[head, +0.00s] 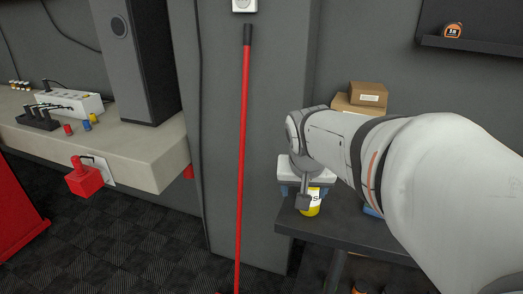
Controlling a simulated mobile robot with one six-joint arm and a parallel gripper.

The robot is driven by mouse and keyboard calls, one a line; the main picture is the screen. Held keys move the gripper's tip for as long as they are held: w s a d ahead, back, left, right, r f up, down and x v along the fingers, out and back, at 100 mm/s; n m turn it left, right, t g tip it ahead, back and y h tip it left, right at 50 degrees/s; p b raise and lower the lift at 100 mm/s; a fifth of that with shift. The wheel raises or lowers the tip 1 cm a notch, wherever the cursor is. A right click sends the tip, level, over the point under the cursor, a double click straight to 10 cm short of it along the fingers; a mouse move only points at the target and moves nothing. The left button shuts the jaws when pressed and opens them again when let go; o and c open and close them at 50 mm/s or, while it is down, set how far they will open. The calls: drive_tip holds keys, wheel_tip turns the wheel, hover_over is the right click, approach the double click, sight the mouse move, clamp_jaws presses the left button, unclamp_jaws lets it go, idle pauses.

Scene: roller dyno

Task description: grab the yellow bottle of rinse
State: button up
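A yellow bottle (313,211) with a white label and dark lettering stands at the left end of the dark shelf (345,228). My gripper (303,202) is in front of the bottle and overlaps it in the picture. The gripper and wrist hide the bottle's top and left side. One dark finger shows clearly, and the rest of the gripper is hard to make out. I cannot tell whether the fingers touch the bottle or how far apart they are.
Cardboard boxes (368,94) are stacked behind my arm. A red pole (243,150) stands upright left of the gripper. A pale bench (140,155) at left carries a power strip (75,104), a dark holder and a tall grey speaker (135,50).

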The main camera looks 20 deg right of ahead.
drive_tip(key=shift+o, duration=1.3)
drive_tip(key=w+d+r+m+t+h, duration=0.1)
drive_tip(key=w+d+r+m, duration=0.1)
drive_tip(key=w+d, duration=0.3)
drive_tip(key=shift+w+d+r+m, duration=0.2)
drive_tip(key=shift+d+r+m, duration=0.1)
drive_tip(key=shift+r, duration=0.1)
drive_tip(key=x, duration=0.7)
drive_tip(key=shift+w+a+r+p, duration=0.1)
drive_tip(key=shift+w+a+p, duration=0.15)
drive_tip(key=shift+p, duration=0.1)
clamp_jaws()
drive_tip(key=shift+r, duration=0.1)
